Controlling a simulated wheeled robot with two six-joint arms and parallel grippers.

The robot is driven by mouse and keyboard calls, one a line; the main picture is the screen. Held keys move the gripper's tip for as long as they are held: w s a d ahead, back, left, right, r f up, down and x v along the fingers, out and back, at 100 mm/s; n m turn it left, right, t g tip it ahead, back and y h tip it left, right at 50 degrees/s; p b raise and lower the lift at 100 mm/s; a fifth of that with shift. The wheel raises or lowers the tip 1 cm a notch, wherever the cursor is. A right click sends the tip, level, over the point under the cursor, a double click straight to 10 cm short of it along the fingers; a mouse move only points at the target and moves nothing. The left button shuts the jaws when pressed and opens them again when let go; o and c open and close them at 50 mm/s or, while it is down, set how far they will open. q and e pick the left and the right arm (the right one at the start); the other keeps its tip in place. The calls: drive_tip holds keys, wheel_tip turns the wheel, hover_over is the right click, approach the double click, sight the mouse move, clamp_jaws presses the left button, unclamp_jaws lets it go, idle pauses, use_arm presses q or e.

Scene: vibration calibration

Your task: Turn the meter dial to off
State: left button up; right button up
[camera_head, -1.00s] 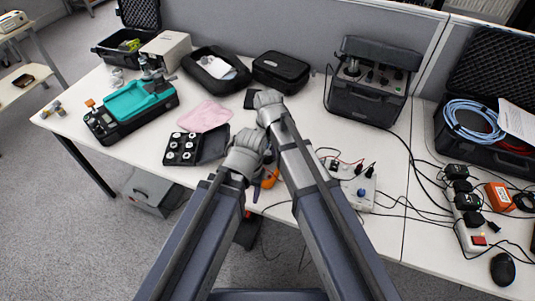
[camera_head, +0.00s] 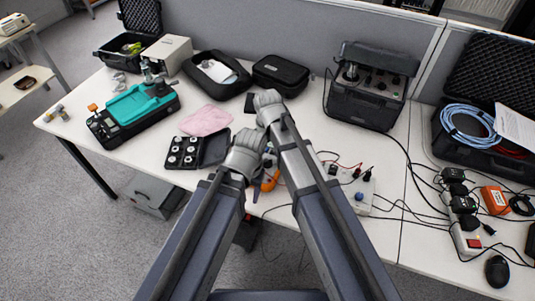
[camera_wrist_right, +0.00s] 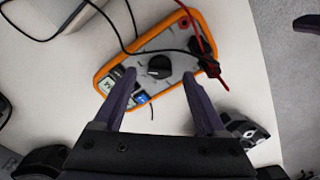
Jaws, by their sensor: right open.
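The meter has an orange rim and a grey face; it lies on the white table in the right wrist view (camera_wrist_right: 138,56). In the head view only an orange part of the meter (camera_head: 270,183) shows between my arms. Its round black dial (camera_wrist_right: 159,67) sits mid-face, and its display is partly covered by a finger. My right gripper (camera_wrist_right: 160,76) is open, with one finger on each side of the dial. I cannot tell whether the fingers touch it. My forearms hide most of both grippers in the head view. My left gripper's jaws cannot be made out.
Black and red test leads (camera_wrist_right: 196,28) cross the meter's far end. A grey box with a blue knob (camera_head: 358,194) stands right of my arms. A black tray of round parts (camera_head: 183,152) and a pink cloth (camera_head: 205,120) lie to the left. The table's front edge is close.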

sight(267, 161)
wheel_tip(267, 161, up, 6)
drive_tip(key=p, duration=0.4)
drive_tip(key=shift+f+p, duration=0.2)
drive_tip(key=shift+p, duration=0.1)
use_arm(q)
wheel_tip(267, 161, up, 5)
drive_tip(key=shift+r, duration=0.2)
use_arm(e)
drive_tip(key=shift+f, duration=0.1)
use_arm(q)
wheel_tip(267, 161, down, 8)
drive_tip(key=b, duration=0.8)
use_arm(e)
wheel_tip(267, 161, down, 8)
drive_tip(key=shift+r, duration=0.1)
use_arm(q)
drive_tip(key=shift+r, duration=0.1)
use_arm(e)
clamp_jaws()
